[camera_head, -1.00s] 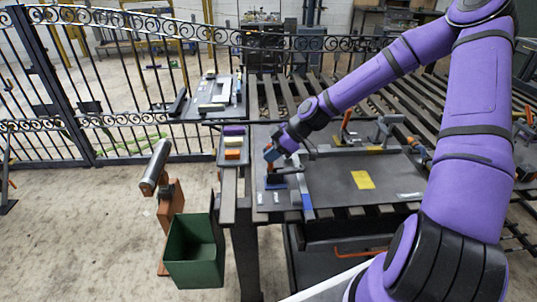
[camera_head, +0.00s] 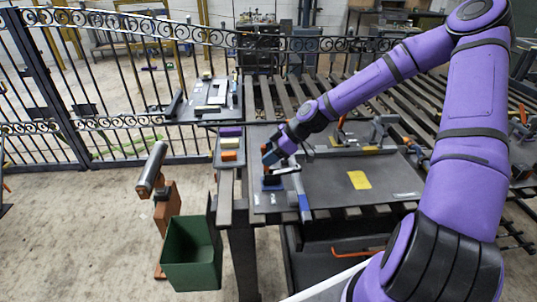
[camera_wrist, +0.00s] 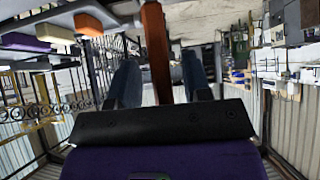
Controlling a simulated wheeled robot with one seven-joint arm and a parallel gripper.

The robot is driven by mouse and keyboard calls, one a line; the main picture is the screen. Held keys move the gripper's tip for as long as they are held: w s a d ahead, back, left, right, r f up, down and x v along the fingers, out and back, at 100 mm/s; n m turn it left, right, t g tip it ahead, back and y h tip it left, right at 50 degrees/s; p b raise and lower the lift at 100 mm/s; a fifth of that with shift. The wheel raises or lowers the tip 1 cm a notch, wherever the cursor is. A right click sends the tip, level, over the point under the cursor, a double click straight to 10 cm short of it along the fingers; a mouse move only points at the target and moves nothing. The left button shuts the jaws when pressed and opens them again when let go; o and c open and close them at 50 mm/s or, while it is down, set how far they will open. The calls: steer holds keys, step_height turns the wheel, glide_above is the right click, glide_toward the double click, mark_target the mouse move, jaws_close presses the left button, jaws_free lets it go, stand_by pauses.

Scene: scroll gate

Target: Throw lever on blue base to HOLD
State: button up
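The blue base (camera_head: 271,184) sits at the left end of the dark panel on the slatted table, in the head view. My gripper (camera_head: 268,154) is just above it, tilted down to the left. In the wrist view, the orange lever handle (camera_wrist: 155,45) stands between the two dark blue fingers of my gripper (camera_wrist: 161,80). The fingers are apart, with a visible gap on the handle's right side; contact on the left cannot be told. The lever's foot and any HOLD marking are hidden or too small to read.
A blue-and-grey handle (camera_head: 303,196) stands close to the right of the blue base. A tray of coloured blocks (camera_head: 229,143) lies to the left. A yellow patch (camera_head: 358,180) marks the panel. Another orange lever (camera_head: 341,130) stands further back. A green bin (camera_head: 191,256) is at front left.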

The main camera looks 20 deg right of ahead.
steer(key=v, duration=1)
steer(key=shift+d+r, duration=0.2)
steer(key=shift+r, duration=0.1)
steer(key=shift+s, duration=0.1)
